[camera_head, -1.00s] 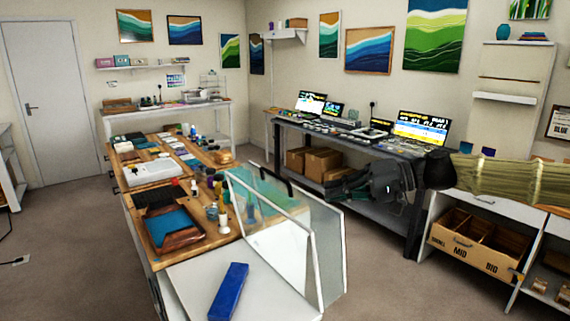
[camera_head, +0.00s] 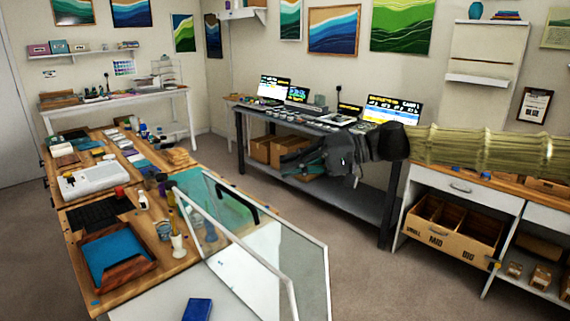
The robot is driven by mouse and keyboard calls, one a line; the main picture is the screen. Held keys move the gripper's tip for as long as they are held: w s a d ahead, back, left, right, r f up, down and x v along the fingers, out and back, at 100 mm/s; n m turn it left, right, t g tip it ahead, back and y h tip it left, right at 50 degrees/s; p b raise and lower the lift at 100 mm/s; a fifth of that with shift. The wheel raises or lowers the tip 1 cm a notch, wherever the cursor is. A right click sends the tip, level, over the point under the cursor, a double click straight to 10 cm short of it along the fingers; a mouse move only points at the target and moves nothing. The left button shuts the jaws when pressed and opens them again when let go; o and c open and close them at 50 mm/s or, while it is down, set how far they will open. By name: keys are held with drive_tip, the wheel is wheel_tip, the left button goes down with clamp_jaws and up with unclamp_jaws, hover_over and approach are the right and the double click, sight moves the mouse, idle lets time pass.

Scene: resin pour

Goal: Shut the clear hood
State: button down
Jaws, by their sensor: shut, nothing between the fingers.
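The clear hood (camera_head: 309,255) stands open at the near right end of the wooden worktable, its transparent panels in pale frames and tilted up over a white surface. A black handle (camera_head: 238,203) is on its upper part. The hood's lower front edge runs out of the picture. My gripper (camera_head: 292,168) is dark grey, at the end of my arm reaching in from the right. It is shut and empty, to the right of and beyond the hood in the picture, apart from the handle. Its fingertips are small and dark against the grey bench behind.
The wooden worktable (camera_head: 110,222) holds a tray (camera_head: 142,268) with a blue sheet, bottles, cups and a white box (camera_head: 94,180). A grey bench (camera_head: 300,125) with screens stands behind my gripper. Open floor lies right of the hood.

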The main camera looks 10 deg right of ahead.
drive_tip(key=x, duration=0.3)
drive_tip(key=p+x, duration=0.1)
drive_tip(key=x, duration=0.2)
drive_tip(key=f+p+x, duration=0.1)
drive_tip(key=x, duration=0.2)
drive_tip(key=shift+s+a, duration=0.15)
drive_tip(key=shift+s, duration=0.1)
drive_tip(key=shift+s+a+f+p, duration=0.1)
drive_tip(key=shift+a+f+p, duration=0.2)
drive_tip(key=shift+p, duration=0.1)
drive_tip(key=shift+s+a+f, duration=0.1)
drive_tip(key=shift+s+a, duration=0.25)
drive_tip(key=shift+s, duration=0.05)
